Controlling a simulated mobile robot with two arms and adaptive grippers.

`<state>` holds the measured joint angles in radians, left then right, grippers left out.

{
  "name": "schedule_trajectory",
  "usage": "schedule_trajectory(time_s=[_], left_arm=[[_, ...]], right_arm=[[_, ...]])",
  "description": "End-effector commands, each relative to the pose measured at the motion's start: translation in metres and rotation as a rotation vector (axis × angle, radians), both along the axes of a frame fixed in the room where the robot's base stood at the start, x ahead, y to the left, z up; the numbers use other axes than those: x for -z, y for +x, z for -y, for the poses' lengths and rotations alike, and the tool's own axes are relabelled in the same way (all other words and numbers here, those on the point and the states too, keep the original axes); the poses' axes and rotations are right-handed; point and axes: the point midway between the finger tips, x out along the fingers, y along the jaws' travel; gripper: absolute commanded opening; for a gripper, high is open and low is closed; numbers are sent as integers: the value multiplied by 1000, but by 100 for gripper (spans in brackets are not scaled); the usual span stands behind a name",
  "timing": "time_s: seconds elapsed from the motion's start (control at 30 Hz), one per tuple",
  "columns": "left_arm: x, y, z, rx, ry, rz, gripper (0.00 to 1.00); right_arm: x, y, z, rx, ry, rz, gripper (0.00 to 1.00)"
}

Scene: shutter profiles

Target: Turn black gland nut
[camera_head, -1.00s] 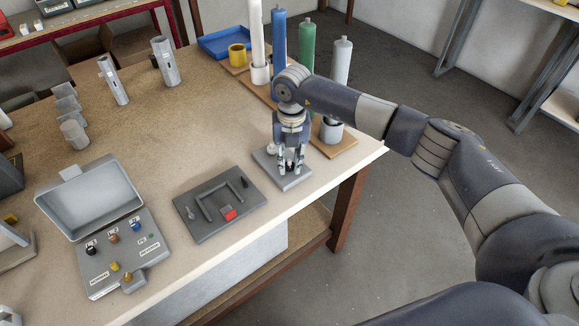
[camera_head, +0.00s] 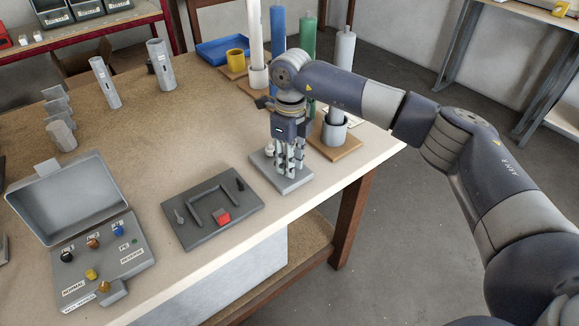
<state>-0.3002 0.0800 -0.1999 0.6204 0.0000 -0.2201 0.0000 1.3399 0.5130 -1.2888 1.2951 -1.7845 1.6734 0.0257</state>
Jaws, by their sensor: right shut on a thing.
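My right gripper (camera_head: 289,164) points straight down over a small grey plate (camera_head: 300,183) near the table's right front edge. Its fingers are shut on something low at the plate. That spot is where the black gland nut appears to be, but the fingers hide it and I cannot make out its shape. A small pale round part (camera_head: 269,150) stands on the plate's back left, beside the fingers. My left gripper is not in view.
A dark tray (camera_head: 205,236) with a bar frame and a red block lies left of the plate. An open grey control box (camera_head: 140,262) stands farther left. Tall coloured cylinders, including a blue one (camera_head: 278,45), stand behind the gripper. The table's middle is clear.

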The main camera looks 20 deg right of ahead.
Motion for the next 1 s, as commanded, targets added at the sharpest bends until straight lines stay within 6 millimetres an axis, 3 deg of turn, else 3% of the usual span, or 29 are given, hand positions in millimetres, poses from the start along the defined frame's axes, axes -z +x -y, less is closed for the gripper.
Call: schedule_trajectory(time_s=[0.6,1.0], left_arm=[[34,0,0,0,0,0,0],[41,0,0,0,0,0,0]], right_arm=[[0,2,0,-567,0,4,0],[-1,2,0,-798,-1,4,0]])
